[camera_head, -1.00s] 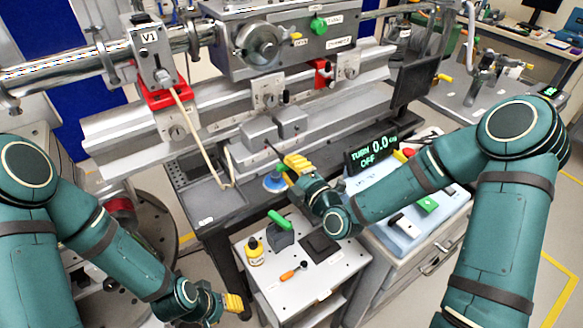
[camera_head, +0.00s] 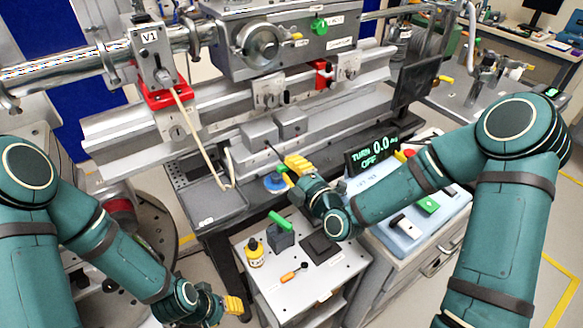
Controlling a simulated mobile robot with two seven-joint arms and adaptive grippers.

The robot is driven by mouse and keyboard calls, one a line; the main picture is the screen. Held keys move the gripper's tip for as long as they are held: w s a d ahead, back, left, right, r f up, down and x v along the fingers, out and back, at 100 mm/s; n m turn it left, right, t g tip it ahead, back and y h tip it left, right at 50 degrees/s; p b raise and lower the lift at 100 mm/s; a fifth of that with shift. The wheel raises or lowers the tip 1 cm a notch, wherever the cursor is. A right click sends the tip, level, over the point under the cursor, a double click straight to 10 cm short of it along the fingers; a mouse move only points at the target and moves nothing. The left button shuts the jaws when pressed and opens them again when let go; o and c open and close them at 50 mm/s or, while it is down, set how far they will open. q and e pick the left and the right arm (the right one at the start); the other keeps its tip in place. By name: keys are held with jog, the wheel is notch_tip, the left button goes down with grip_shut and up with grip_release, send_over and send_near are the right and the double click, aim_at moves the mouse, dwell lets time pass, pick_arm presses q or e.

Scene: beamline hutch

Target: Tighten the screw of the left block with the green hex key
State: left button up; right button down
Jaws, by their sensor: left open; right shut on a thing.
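Two grey blocks sit side by side on the ledge below the rail: the left block (camera_head: 259,133) and the right block (camera_head: 291,123). My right gripper (camera_head: 297,164) is in front of them, its yellow fingers shut on a thin dark rod (camera_head: 275,152). The rod points at the left block's front face. My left gripper (camera_head: 233,305) is open and empty, low beside the cart.
The white cart (camera_head: 262,287) carries a dark holder (camera_head: 281,238) with a green handle (camera_head: 279,220), a yellow bottle (camera_head: 254,252), an orange-handled tool (camera_head: 291,276) and a dark pad (camera_head: 320,248). A cable hangs left of the blocks.

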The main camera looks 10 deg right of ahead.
jog(key=shift+w+a, duration=0.2)
jog(key=shift+w, duration=0.25)
dwell(0.5)
dwell(0.3)
jog(key=m, duration=0.4)
dwell(0.4)
jog(key=shift+m, duration=2.1)
